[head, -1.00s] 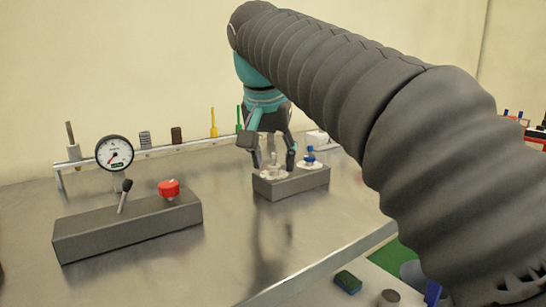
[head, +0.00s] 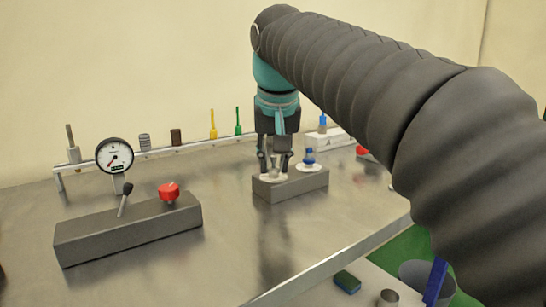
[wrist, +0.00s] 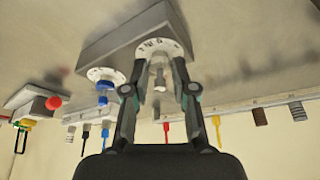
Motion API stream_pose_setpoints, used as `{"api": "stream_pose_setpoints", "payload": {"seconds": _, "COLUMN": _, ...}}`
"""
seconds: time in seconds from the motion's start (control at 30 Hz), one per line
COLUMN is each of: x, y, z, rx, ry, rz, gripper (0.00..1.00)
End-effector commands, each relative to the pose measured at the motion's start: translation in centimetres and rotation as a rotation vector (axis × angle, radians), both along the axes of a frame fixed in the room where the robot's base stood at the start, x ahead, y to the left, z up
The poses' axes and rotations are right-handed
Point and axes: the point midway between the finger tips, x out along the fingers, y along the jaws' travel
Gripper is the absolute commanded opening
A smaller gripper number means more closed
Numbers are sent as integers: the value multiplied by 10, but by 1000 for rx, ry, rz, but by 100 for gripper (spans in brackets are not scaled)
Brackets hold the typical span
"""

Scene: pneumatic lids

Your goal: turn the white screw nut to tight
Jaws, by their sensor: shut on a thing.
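The white screw nut (wrist: 158,72) is a small pale piece standing on a round marked white dial (wrist: 157,47) at one end of a grey block (head: 312,183). My gripper (head: 273,168) points down over that end of the block, its fingers on either side of the nut. In the wrist view my gripper (wrist: 156,70) is shut on the nut. The fingers partly hide the nut in the head view. The dial's markings are too small to read.
A blue nut (head: 309,157) stands on its own white dial on the same block. To the left are a block with a red knob (head: 169,191) and black lever (head: 125,198), and a pressure gauge (head: 114,155). A rail with coloured pegs runs behind. The front table is clear.

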Motion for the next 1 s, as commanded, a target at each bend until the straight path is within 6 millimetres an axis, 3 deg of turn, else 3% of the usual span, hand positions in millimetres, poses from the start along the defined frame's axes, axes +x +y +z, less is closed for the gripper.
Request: {"api": "stream_pose_setpoints", "payload": {"seconds": 1.0, "x": 6, "y": -8, "z": 0, "rx": 2, "ry": 0, "rz": 956, "gripper": 0}}
